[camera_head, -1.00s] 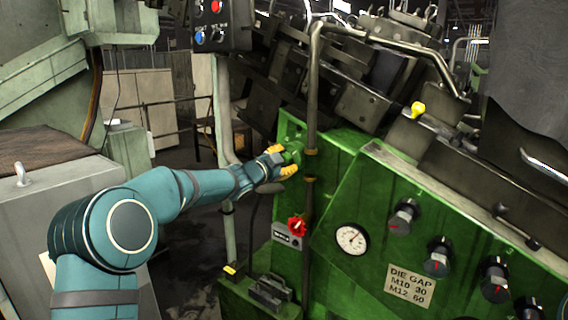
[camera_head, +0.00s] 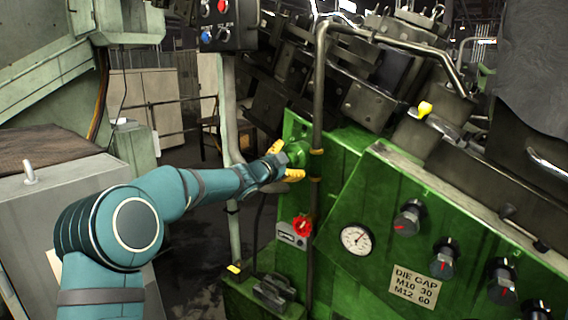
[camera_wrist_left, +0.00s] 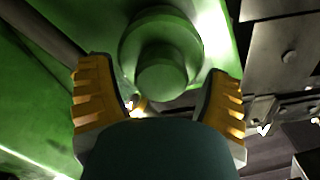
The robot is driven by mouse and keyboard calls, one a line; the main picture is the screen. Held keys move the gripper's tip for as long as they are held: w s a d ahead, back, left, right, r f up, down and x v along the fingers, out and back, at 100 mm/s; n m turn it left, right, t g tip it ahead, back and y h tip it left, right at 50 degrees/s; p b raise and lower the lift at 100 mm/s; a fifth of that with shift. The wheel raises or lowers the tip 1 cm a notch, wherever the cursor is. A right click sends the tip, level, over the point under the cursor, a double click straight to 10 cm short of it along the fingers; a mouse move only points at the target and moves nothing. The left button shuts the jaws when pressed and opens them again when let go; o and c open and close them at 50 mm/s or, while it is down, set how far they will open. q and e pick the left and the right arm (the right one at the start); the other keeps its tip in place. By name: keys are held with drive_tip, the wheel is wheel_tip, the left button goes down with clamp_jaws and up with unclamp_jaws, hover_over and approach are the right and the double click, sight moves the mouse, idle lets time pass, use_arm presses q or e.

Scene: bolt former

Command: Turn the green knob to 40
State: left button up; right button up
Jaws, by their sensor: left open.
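The green knob (camera_wrist_left: 161,62) shows large in the left wrist view, round and stepped, on a green panel. In the head view the green knob (camera_head: 297,153) is on the upper left part of the green machine, partly hidden by my gripper. My left gripper (camera_head: 290,161) is at the knob. In the left wrist view its yellow fingers (camera_wrist_left: 160,95) are spread apart, one on each side of the knob's front end, with gaps visible. Whether a finger touches it I cannot tell. No scale figures can be read on the knob. My right gripper is out of view.
A vertical pipe (camera_head: 317,100) runs close to the right of the knob. Below are a red knob (camera_head: 302,226), a gauge (camera_head: 356,239), several black knobs and a die gap plate (camera_head: 413,286) reading M10 30, M12 60. A button box (camera_head: 215,24) hangs above left.

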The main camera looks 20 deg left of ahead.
use_arm(q)
drive_tip(key=v, duration=1.2)
drive_tip(key=s+d+f+n+g+y, duration=0.1)
drive_tip(key=s+d+f+n+g, duration=0.15)
drive_tip(key=f, duration=0.75)
drive_tip(key=s+d+f+n+g, duration=0.1)
drive_tip(key=d+f+n, duration=0.2)
drive_tip(key=f, duration=0.6)
drive_tip(key=s+d+f+n+g+y, duration=0.1)
drive_tip(key=s+d+f+n+g, duration=0.15)
drive_tip(key=f, duration=0.75)
drive_tip(key=s+d+f+n+g, duration=0.3)
drive_tip(key=s+d+f+g, duration=0.1)
drive_tip(key=s+f, duration=0.6)
drive_tip(key=s+d+f+n+g, duration=0.4)
drive_tip(key=s+f, duration=0.6)
drive_tip(key=s, duration=0.6)
drive_tip(key=shift+s+d+f+g+b, duration=0.3)
drive_tip(key=shift+f+g+b, duration=0.1)
drive_tip(key=shift+g, duration=0.1)
